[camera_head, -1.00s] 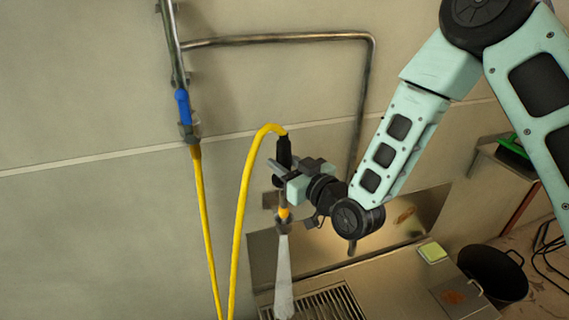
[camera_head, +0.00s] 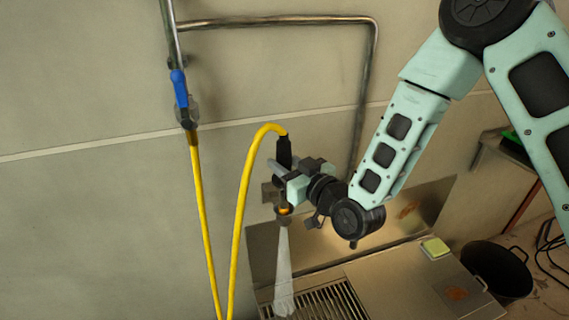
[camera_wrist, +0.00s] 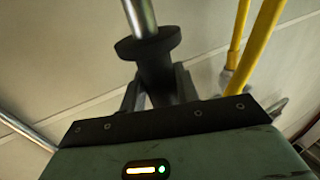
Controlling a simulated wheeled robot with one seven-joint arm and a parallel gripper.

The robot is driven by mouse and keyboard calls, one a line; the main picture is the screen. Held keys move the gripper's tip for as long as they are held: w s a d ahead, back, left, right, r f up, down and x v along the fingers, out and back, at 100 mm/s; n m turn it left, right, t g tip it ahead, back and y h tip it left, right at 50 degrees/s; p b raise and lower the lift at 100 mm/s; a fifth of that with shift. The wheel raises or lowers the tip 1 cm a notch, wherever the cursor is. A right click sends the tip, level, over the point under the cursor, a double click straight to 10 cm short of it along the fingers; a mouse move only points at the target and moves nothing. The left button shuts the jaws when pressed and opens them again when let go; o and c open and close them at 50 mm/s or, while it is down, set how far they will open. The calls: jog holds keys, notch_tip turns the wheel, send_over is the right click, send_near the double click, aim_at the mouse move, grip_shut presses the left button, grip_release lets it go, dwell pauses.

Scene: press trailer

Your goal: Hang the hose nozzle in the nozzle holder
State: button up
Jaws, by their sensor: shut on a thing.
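The hose nozzle (camera_head: 284,152) hangs upright with its black body up, a yellow hose (camera_head: 238,215) looping from its top and a brassy tip below. A whitish spray cone falls from the tip. My gripper (camera_head: 289,180) is shut on the nozzle, reaching from the right; it also shows in the wrist view (camera_wrist: 155,95). There a dark flange (camera_wrist: 148,46) and a metal rod stand between the fingers. A small brownish bracket, seemingly the nozzle holder (camera_head: 267,192), is just left of the nozzle; I cannot tell whether they touch.
A wall pipe (camera_head: 290,20) bends down behind my arm. A blue valve handle (camera_head: 180,88) sits on the left pipe above the yellow hose.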

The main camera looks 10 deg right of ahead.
aim_at(285, 207)
jog(key=shift+f+b, duration=1.25)
jog(key=shift+b, duration=0.7)
dwell(1.1)
jog(key=shift+f, duration=0.1)
jog(key=shift+f+b, duration=2.9)
jog(key=shift+b, duration=0.2)
jog(key=o, duration=1.1)
